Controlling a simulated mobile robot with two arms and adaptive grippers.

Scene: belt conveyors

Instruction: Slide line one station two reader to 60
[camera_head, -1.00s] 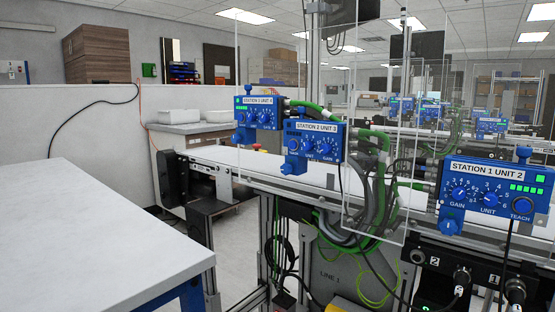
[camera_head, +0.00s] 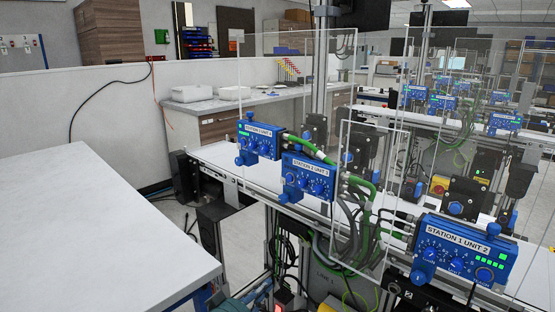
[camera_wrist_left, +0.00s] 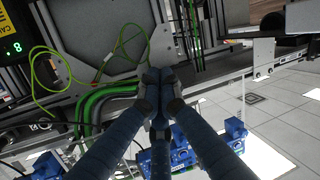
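The station two reader (camera_head: 308,176) is a blue box labelled unit 3, with dials and a blue knob on its left side. It is clamped on the rail in front of the white belt (camera_head: 225,158), the middle of three readers. My right gripper is not seen.
The unit 4 reader (camera_head: 260,139) is to the left and the station 1 unit 2 reader (camera_head: 458,248) to the right on the same rail. Clear panels (camera_head: 290,85), green hoses (camera_head: 365,195) and cables crowd the rail. A white table (camera_head: 80,225) fills the left foreground.

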